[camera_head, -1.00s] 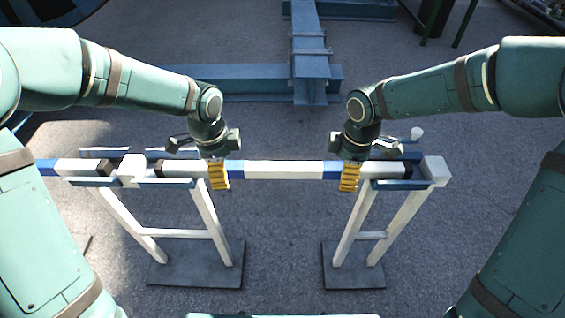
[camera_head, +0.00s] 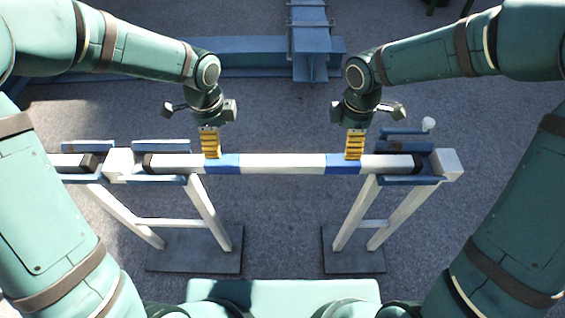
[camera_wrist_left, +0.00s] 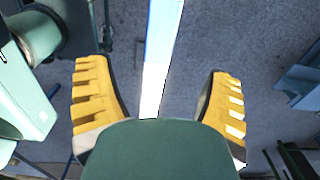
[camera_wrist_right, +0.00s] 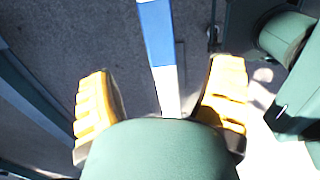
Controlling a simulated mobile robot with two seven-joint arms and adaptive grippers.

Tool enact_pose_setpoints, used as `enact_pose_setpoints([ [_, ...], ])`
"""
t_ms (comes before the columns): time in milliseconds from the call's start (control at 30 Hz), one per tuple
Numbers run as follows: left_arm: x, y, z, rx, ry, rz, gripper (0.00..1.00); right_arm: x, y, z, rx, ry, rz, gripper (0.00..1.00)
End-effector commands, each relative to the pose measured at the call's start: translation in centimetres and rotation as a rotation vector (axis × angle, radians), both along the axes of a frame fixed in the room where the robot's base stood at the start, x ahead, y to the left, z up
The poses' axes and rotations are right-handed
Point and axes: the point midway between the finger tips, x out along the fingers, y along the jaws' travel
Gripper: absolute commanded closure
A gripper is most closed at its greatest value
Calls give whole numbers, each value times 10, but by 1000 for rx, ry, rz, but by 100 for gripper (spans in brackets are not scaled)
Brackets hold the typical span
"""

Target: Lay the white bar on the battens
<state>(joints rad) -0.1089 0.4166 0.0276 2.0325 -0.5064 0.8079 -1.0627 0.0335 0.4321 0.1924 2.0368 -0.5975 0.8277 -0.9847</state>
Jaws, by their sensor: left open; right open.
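The white bar (camera_head: 284,164) with two blue bands lies level across two trestles, crossing the blue battens on the left (camera_head: 160,180) and right (camera_head: 408,180). Exact contact with the battens cannot be told. My left gripper (camera_head: 211,155) is open above the bar near its left blue band. My right gripper (camera_head: 355,156) is open above it near the right band. In the left wrist view the bar (camera_wrist_left: 158,65) runs between the spread yellow fingers, clear of both. In the right wrist view the bar (camera_wrist_right: 160,45) also passes between open fingers.
White trestle legs stand on dark base plates on the left (camera_head: 195,260) and right (camera_head: 353,262). A white knob (camera_head: 428,124) stands behind the right trestle. A blue steel beam (camera_head: 255,50) lies on the floor behind. Floor between the trestles is clear.

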Motion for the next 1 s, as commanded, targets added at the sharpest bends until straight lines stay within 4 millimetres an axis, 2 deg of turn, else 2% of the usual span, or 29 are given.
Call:
enact_pose_setpoints([
  [300,-1,0,-59,1,6,-1,20,-1,0,-59,0,5,1,20],
  [533,-1,0,-95,1,5,0,20,0,0,-94,0,1,1,20],
  [733,0,0,-111,0,1,1,20,0,0,-111,0,0,0,20],
  [1000,0,0,-114,0,1,1,20,0,0,-114,1,-2,0,20],
])
